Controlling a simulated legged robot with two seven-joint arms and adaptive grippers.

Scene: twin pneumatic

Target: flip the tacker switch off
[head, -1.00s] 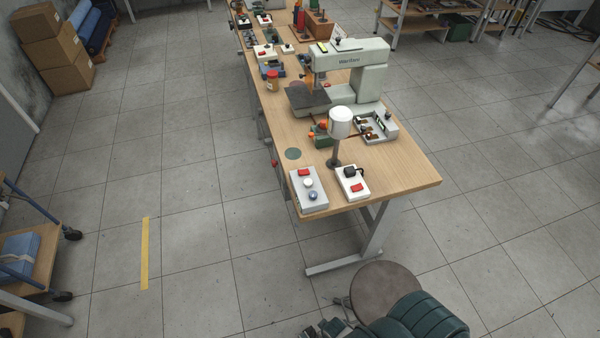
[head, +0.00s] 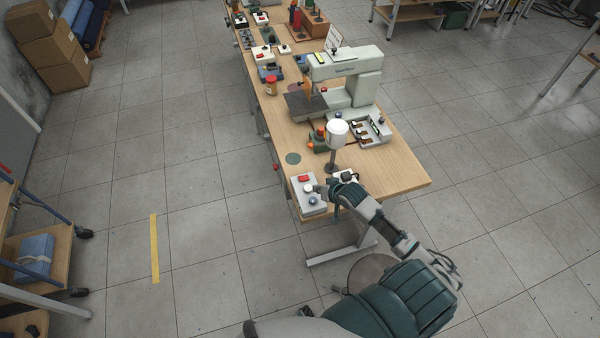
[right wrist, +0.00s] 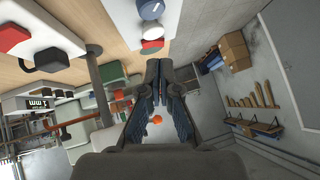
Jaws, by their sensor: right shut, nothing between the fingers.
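Two switch boxes sit at the near end of the bench. I cannot tell from labels which switch is the tacker's. My right gripper (head: 328,190) is shut and empty, close to the right side of the grey box; contact cannot be told. My left gripper is not in view.
A white-topped post (head: 336,133) stands just behind the white box. The pale green machine (head: 345,70), a parts tray (head: 371,131) and a green unit (head: 319,142) stand farther back. Bare wood (head: 405,175) lies to the right.

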